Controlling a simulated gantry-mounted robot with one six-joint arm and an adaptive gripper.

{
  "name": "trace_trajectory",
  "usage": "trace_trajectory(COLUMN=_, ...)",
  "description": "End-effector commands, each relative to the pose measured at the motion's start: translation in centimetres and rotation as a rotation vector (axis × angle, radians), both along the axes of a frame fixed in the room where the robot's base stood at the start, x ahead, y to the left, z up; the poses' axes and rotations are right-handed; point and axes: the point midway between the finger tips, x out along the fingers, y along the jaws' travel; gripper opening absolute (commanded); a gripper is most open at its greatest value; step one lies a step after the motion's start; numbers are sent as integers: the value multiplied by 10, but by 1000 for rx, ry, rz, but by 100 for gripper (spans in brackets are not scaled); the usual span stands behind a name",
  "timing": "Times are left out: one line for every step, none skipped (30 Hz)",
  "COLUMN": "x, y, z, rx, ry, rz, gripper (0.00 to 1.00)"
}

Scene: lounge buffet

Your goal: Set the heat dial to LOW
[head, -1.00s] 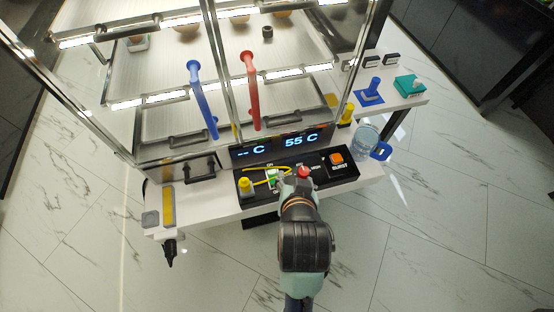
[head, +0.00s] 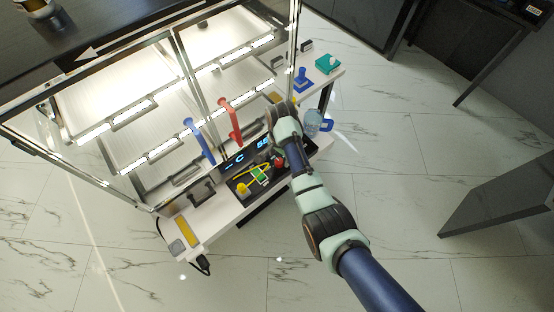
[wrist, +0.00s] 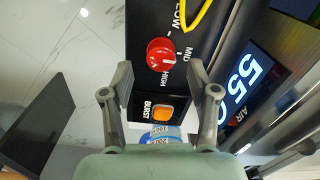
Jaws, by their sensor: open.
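The heat dial (wrist: 160,54) is a red round knob on the black control panel (wrist: 146,82). LOW, MID and HIGH are printed around it in the wrist view. A pale mark on the knob faces the MID/HIGH side; its exact setting is hard to tell. The dial also shows in the head view (head: 279,162), small and beside my arm. My gripper (wrist: 160,65) is open in the wrist view, with one finger on either side of the dial in the picture. Nothing is between the fingers, and they look apart from the knob. My arm hides the gripper in the head view.
An orange BURST button (wrist: 163,113) sits beside the dial. A yellow cable (wrist: 199,16) lies on the panel's LOW side. The lit display (wrist: 252,82) and glass case (head: 100,95) stand behind. A clear jug with blue handle (head: 313,124) stands right.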

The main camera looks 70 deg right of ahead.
Motion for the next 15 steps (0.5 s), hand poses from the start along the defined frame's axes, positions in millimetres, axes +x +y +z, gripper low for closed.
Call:
trace_trajectory(x=0, y=0, z=-10, rx=2, ry=2, rz=1, gripper=60)
trace_trajectory(x=0, y=0, z=-15, rx=2, ry=2, rz=1, gripper=60)
trace_trajectory(x=0, y=0, z=-20, rx=1, ry=1, rz=1, gripper=60)
trace_trajectory(x=0, y=0, z=-22, rx=0, ry=0, rz=1, gripper=60)
trace_trajectory(x=0, y=0, z=-25, rx=0, ry=0, rz=1, gripper=60)
trace_trajectory(x=0, y=0, z=-27, rx=0, ry=1, rz=1, gripper=60)
trace_trajectory(x=0, y=0, z=-28, rx=0, ry=0, rz=2, gripper=60)
trace_trajectory(x=0, y=0, z=-29, rx=0, ry=0, rz=2, gripper=60)
trace_trajectory(x=0, y=0, z=-29, rx=-1, ry=-1, rz=2, gripper=60)
trace_trajectory(x=0, y=0, z=-29, rx=-1, ry=-1, rz=2, gripper=60)
trace_trajectory(x=0, y=0, z=-29, rx=-1, ry=-1, rz=2, gripper=60)
trace_trajectory(x=0, y=0, z=-29, rx=-1, ry=-1, rz=2, gripper=60)
trace_trajectory(x=0, y=0, z=-29, rx=-1, ry=-1, rz=2, gripper=60)
trace_trajectory(x=0, y=0, z=-29, rx=-1, ry=-1, rz=2, gripper=60)
trace_trajectory(x=0, y=0, z=-29, rx=-1, ry=-1, rz=2, gripper=55)
